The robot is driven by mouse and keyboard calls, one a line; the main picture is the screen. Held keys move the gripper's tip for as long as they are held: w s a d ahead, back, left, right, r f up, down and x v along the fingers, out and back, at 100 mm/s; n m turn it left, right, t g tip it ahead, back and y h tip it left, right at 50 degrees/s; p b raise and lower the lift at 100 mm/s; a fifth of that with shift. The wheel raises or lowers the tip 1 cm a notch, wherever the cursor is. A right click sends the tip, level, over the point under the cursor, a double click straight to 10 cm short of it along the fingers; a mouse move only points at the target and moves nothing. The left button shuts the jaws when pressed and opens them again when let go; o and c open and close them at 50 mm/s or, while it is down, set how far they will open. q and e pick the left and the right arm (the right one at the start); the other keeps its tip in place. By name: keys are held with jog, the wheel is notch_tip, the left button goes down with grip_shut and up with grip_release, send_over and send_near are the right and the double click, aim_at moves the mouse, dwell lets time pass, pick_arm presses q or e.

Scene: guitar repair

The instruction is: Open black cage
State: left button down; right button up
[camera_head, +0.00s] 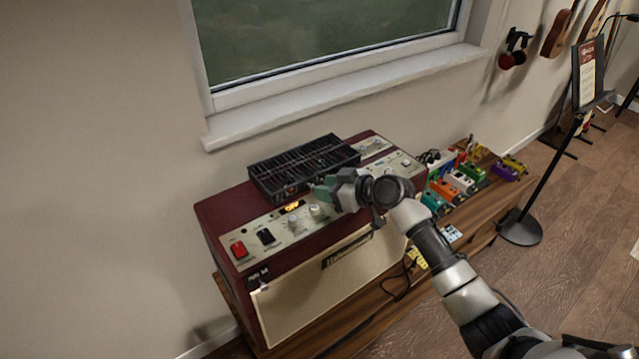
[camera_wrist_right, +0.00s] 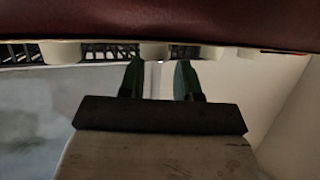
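The black cage (camera_head: 303,163) is a slatted box on top of the dark red amplifier (camera_head: 222,212). Its slatted top looks closed. My right gripper (camera_head: 322,190) is at the cage's front right, above the amplifier's control panel. In the right wrist view its two green fingers (camera_wrist_right: 158,82) are apart with a narrow gap and nothing clearly held between them. Part of the cage's dark grille (camera_wrist_right: 100,51) shows beyond the pale knobs there. I cannot tell whether a fingertip touches the cage. The gripper hides part of the cage's front right. My left gripper is not in view.
Colourful pedals (camera_head: 462,182) sit to the right on the wooden bench (camera_head: 480,222). A window sill (camera_head: 330,95) is behind. A black stand (camera_head: 548,190) is at right.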

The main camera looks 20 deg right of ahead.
aim_at(309, 169)
jog(key=shift+x, duration=1.2)
grip_shut()
jog(key=shift+r, duration=0.1)
